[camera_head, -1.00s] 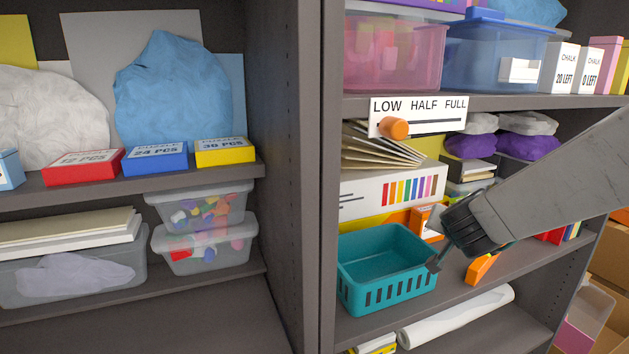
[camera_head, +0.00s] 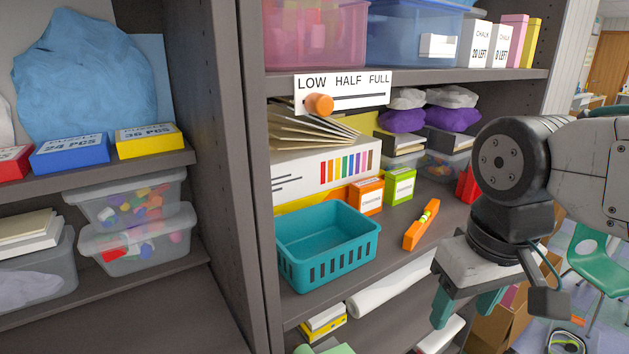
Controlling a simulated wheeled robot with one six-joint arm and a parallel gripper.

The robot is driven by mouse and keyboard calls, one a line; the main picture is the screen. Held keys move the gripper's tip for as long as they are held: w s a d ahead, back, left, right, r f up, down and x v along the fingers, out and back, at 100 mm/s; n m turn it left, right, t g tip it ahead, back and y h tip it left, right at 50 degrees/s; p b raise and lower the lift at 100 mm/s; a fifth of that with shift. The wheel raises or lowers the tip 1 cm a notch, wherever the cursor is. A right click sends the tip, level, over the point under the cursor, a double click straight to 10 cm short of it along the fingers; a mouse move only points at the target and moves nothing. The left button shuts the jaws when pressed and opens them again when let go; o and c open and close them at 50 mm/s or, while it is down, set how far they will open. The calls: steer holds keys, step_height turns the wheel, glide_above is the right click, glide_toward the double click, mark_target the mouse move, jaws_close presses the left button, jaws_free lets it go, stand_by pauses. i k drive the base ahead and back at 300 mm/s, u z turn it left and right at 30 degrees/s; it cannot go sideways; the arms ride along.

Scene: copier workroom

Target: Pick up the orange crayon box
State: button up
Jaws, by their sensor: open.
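The orange crayon box (camera_head: 367,197) stands upright on the middle shelf, behind the right side of the teal basket (camera_head: 330,247). A green box (camera_head: 399,186) of the same shape stands close on its right. My gripper (camera_head: 463,315) hangs in front of the shelf at the lower right, fingers pointing down. It is open and empty, well apart from the orange box, to its right and lower in the picture.
An orange level (camera_head: 421,225) lies on the shelf between the boxes and my gripper. A white box with colored stripes (camera_head: 318,172) stands behind the basket. A white paper roll (camera_head: 392,284) lies on the shelf below. A green chair (camera_head: 600,260) stands at right.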

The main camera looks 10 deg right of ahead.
mark_target(366, 195)
steer(key=k, duration=1)
steer(key=u, duration=1.15)
steer(key=i, duration=0.95)
steer(key=z, duration=2)
steer(key=i, duration=0.5)
